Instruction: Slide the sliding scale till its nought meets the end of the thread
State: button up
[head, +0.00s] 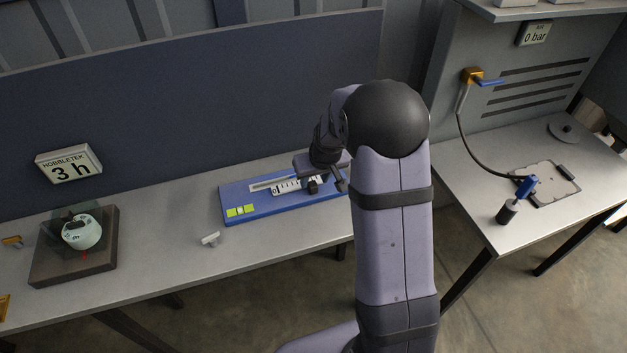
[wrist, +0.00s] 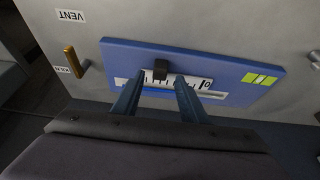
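A blue board (head: 300,206) lies on the bench. It also shows in the wrist view (wrist: 225,62). The sliding scale (wrist: 190,81) is a white strip with black marks, its nought toward the right end in the wrist view. It shows in the head view (head: 282,188), nought at the left. A black knob (wrist: 161,72) stands on the scale. A pale tube (wrist: 213,95) runs alongside, with a bright blue thread (wrist: 158,92) in it; its end is unclear near a finger. My gripper (wrist: 156,80) is open, its fingers apart with the knob between their tips; contact is unclear. It is over the board (head: 326,186).
Yellow-green squares (wrist: 259,79) mark one end of the board. A small white T-shaped piece (head: 210,239) is on the bench front. A dark block with a round pale-green device (head: 82,232) stands left. A brass handle (wrist: 76,61) is beyond the board's other end.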

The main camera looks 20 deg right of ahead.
aim_at(313, 184)
jog(key=shift+p+x, duration=0.3)
jog(key=shift+x, duration=1.35)
